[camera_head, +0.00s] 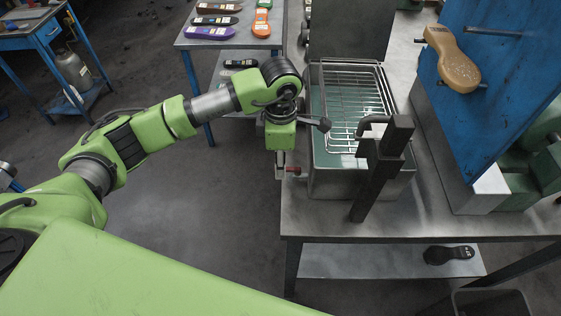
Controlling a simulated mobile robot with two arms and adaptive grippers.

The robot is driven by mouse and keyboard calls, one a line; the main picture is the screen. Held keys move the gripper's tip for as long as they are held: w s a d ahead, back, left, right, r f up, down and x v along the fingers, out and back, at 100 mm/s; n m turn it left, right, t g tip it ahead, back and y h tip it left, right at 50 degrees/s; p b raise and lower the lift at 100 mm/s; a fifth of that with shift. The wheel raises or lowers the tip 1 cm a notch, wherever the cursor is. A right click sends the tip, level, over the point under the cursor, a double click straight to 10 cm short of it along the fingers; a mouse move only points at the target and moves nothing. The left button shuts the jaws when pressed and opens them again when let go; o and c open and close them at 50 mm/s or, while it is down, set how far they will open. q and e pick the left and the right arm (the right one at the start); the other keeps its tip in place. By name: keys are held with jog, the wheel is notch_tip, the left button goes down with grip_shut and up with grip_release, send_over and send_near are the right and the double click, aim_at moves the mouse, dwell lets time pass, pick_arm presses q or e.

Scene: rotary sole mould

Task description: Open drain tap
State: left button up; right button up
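The basin holds greenish liquid and a wire rack (352,95). My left gripper (280,172) points down just left of the tap, at the table's edge. It looks very close to the tap, but I cannot tell whether it touches it. Its fingers are small and partly hidden under the green wrist, so their opening is unclear. My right gripper is not in view.
A dark upright bar with a bent handle (382,160) stands at the basin's front right. A blue panel (500,80) with a tan sole (452,60) rises at right. A table with coloured soles (228,44) stands behind. The floor left of the basin is clear.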

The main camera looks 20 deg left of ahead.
pick_arm(q)
jog(key=shift+r, duration=0.15)
notch_tip(320, 180, up, 12)
dwell(0.5)
jog(key=shift+f, duration=0.2)
